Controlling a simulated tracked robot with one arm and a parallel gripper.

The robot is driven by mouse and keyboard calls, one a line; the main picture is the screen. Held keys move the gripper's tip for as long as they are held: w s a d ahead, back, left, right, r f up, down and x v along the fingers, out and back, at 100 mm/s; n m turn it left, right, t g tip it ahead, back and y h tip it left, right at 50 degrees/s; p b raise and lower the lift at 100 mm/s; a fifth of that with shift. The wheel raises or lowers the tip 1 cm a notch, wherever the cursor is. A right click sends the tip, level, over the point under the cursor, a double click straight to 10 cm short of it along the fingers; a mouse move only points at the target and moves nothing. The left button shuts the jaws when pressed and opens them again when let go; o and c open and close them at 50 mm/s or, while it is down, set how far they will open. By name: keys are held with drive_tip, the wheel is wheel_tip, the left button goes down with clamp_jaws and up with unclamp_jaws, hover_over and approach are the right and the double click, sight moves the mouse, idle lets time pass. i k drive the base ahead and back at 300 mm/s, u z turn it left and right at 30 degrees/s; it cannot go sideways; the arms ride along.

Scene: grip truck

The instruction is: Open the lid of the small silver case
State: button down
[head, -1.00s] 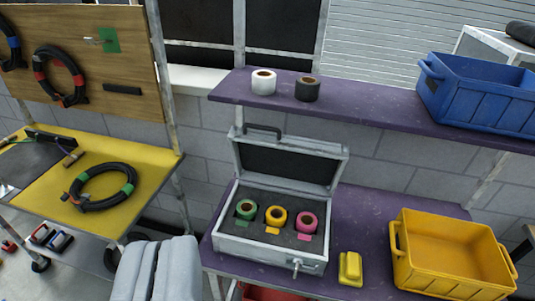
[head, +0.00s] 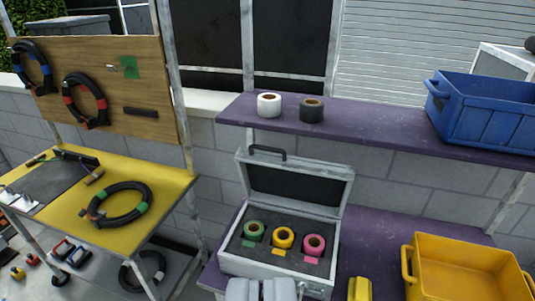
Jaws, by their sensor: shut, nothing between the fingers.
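The small silver case (head: 265,262) stands on the lower purple shelf. Its lid (head: 293,192) is up, tilted back, with a dark lining and a black handle (head: 266,152) at its top edge. Dark foam inside holds a green tape roll (head: 253,230), a yellow tape roll (head: 283,238) and a pink tape roll (head: 314,245). My grey gripper (head: 262,289) shows at the bottom edge, in front of the case, and hides part of its front. It is shut and empty. Most of the gripper is outside the view, and I cannot tell whether it touches the case.
A yellow bin (head: 470,270) and a small yellow object (head: 359,289) stand right of the case. The upper purple shelf (head: 385,125) holds a white roll (head: 269,105), a black roll (head: 311,110) and a blue bin (head: 485,112). A yellow-topped cart (head: 160,178) stands at left.

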sight(308, 185)
drive_tip(key=z, duration=0.05)
drive_tip(key=i, duration=1)
drive_tip(key=u, duration=0.05)
